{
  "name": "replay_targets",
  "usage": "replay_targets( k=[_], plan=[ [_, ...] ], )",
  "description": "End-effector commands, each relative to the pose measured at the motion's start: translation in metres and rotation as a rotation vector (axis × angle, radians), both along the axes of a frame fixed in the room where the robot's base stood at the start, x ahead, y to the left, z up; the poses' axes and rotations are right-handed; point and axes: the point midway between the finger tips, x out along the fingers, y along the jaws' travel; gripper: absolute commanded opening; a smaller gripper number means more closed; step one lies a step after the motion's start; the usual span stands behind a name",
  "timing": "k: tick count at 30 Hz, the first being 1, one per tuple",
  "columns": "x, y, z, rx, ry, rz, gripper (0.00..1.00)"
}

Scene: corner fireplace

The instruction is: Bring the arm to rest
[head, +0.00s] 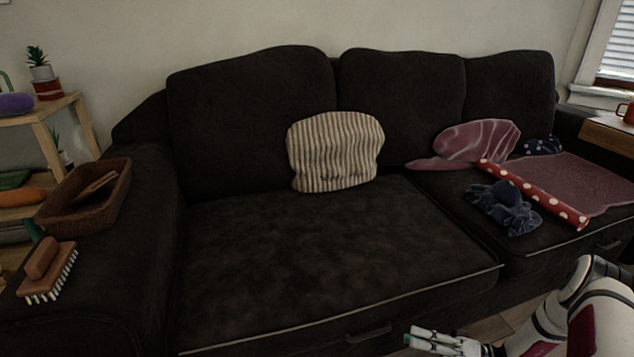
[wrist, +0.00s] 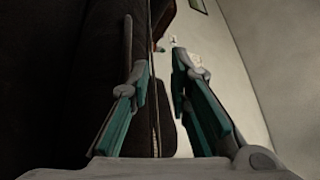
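My arm reaches in from the lower right of the head view, a white and dark red arm. My gripper (head: 415,339) is low in front of the sofa (head: 300,265), beside its front edge near the bottom of the picture. In the wrist view my gripper (wrist: 160,70) has its two teal-padded fingers apart, with nothing between them. The dark sofa and a pale wall show beyond the fingers there. I cannot tell how far the gripper is from the sofa front.
A striped cushion (head: 335,152), a red dotted roll (head: 532,194), a blue cloth bundle (head: 503,208) and a pink cloth (head: 590,180) lie on the sofa. A brown basket (head: 112,210) and a brush (head: 47,272) rest on its left arm. A wooden shelf (head: 62,107) stands left.

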Motion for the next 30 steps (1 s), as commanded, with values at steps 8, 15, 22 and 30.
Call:
replay_targets(
  k=[8,15,22,30],
  plan=[
    [0.007,0.01,0.095,-0.204,0.118,0.286,0.18],
    [-0.005,0.027,0.17,-0.419,0.227,0.467,0.18],
    [-0.031,0.045,0.234,-0.654,0.325,0.574,0.18],
    [-0.075,0.063,0.297,-0.949,0.423,0.614,0.18]
  ],
)
